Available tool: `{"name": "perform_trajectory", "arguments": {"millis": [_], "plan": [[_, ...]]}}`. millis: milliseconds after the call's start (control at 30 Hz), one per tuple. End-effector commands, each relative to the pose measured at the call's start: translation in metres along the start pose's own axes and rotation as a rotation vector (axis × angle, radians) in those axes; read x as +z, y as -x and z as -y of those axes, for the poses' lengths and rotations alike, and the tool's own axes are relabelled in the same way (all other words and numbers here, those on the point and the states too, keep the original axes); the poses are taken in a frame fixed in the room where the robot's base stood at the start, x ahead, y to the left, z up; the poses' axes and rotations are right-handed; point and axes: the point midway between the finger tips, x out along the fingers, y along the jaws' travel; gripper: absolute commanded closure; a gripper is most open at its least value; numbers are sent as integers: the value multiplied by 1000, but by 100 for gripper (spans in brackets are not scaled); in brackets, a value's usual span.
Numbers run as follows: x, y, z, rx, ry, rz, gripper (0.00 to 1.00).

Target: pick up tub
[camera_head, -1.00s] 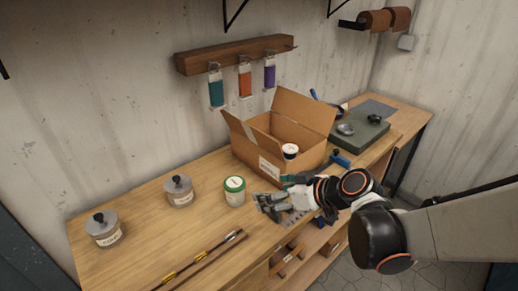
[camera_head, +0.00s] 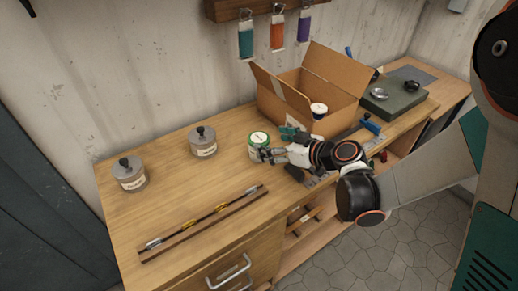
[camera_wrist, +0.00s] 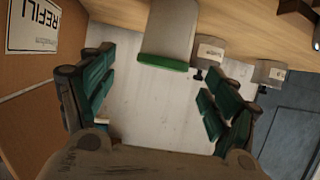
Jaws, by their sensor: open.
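In the wrist view, the tub (camera_wrist: 165,30) appears upside down, between and beyond the two teal fingers of my gripper (camera_wrist: 158,88). No grip on it shows.
Two lidded grey jars (camera_head: 203,143) (camera_head: 129,174) stand to the left. A rod on a wooden strip (camera_head: 205,222) lies near the front edge. The box wall (camera_wrist: 40,100) is close beside my gripper. A dark green slab (camera_head: 395,100) lies at right.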

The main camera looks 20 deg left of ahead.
Motion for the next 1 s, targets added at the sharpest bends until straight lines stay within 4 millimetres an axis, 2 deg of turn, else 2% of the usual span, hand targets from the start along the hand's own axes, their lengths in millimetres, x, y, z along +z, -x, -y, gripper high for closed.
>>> {"name": "perform_trajectory", "arguments": {"millis": [267,533,800,1000], "plan": [[0,-16,2,-1,1,0,19],[-3,-54,5,-1,0,1,19],[-4,-58,5,1,0,0,19],[-4,-57,5,1,0,0,65]]}}
